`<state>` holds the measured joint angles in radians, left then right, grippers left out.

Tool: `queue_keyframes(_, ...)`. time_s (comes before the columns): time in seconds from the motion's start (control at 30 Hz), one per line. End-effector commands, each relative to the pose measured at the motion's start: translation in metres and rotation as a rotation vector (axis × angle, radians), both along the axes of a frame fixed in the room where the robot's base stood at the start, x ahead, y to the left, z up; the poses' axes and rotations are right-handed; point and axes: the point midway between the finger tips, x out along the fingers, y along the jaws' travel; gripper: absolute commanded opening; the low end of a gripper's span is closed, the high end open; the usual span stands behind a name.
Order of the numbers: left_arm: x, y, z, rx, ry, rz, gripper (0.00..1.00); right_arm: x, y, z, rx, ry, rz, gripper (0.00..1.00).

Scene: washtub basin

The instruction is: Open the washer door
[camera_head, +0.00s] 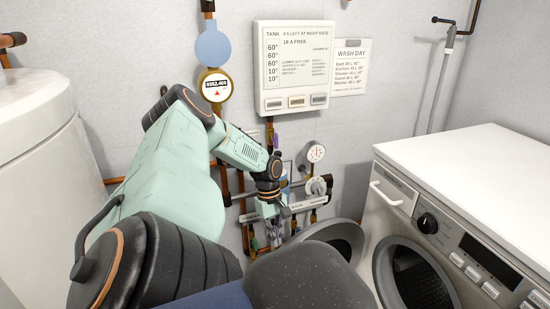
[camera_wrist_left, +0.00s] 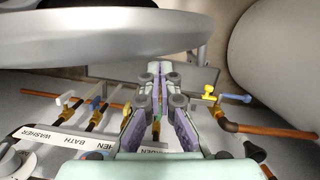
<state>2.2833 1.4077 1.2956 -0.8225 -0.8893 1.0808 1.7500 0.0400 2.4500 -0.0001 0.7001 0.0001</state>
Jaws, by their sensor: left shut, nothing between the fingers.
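The washer (camera_head: 400,190) stands at the right in the head view, with a dark round drum opening (camera_head: 415,278) in its front. Its round grey door (camera_head: 348,234) stands open, swung out to the left of that opening and partly hidden by a dark grey shape in front. My left gripper (camera_head: 284,213) is left of the door, by the wall pipes, and looks apart from it. In the left wrist view the gripper's purple-padded fingers (camera_wrist_left: 160,70) are together and empty. A large grey curved rim, apparently the door (camera_wrist_left: 110,40), spans the top there. My right gripper is out of sight.
Labelled pipes and valves (camera_head: 290,208) run along the wall behind my left gripper; yellow and blue taps (camera_wrist_left: 220,96) lie near its fingers. A white tank (camera_head: 45,170) is at the left. A control box (camera_head: 296,65) hangs on the wall.

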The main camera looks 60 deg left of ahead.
Motion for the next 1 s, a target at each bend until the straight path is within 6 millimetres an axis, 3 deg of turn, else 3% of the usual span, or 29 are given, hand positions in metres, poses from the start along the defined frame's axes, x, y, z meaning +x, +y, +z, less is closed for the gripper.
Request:
queue_keyframes(0.17,0.000,-0.007,0.002,0.000,0.002,0.012,0.00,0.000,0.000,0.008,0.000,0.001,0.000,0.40)
queue_keyframes(0.6,0.001,-0.055,0.003,-0.001,0.003,0.144,0.00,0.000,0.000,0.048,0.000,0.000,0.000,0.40)
queue_keyframes(1.0,0.002,-0.061,0.000,0.000,0.000,0.170,0.00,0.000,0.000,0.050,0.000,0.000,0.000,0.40)
